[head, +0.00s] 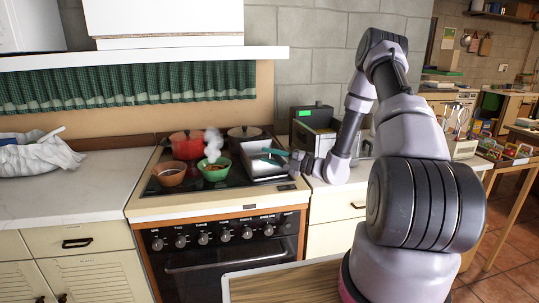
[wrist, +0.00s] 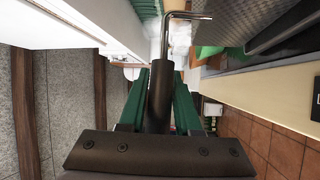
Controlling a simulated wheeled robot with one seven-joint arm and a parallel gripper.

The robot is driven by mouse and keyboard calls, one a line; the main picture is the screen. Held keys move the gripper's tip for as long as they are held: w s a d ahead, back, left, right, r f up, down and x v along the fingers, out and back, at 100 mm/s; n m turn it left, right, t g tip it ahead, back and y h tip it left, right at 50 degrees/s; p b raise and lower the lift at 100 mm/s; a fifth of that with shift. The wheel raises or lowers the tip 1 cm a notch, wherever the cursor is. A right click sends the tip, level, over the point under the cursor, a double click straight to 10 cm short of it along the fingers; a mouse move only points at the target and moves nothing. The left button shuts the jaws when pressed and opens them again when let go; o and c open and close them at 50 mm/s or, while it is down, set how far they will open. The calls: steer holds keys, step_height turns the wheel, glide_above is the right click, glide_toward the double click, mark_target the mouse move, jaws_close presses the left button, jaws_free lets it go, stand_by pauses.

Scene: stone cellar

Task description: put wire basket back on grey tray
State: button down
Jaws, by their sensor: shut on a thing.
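My gripper (head: 287,158) reaches in over the right side of the stove. In the wrist view its green fingers (wrist: 160,98) are shut on the dark round handle (wrist: 160,90) of the wire basket, with a bent metal rod at its far end. The basket shows as a grey mesh panel in the wrist view (wrist: 238,27) and as a grey open box in the head view (head: 262,162), at the stove's right. I cannot clearly separate the grey tray from the basket, nor tell whether they touch.
Left of the basket on the stove (head: 160,197) are a green bowl (head: 213,172), an orange-brown bowl (head: 168,176), a red pot (head: 186,146) and a dark-lidded pot (head: 244,132). White steam rises there. A fryer-like appliance (head: 312,138) with a green display stands right. The left counter (head: 70,190) is mostly clear.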

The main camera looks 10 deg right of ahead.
steer(key=c, duration=0.5)
jaws_free()
steer(key=v, duration=1)
steer(key=shift+s+d, duration=0.2)
steer(key=shift+d, duration=0.15)
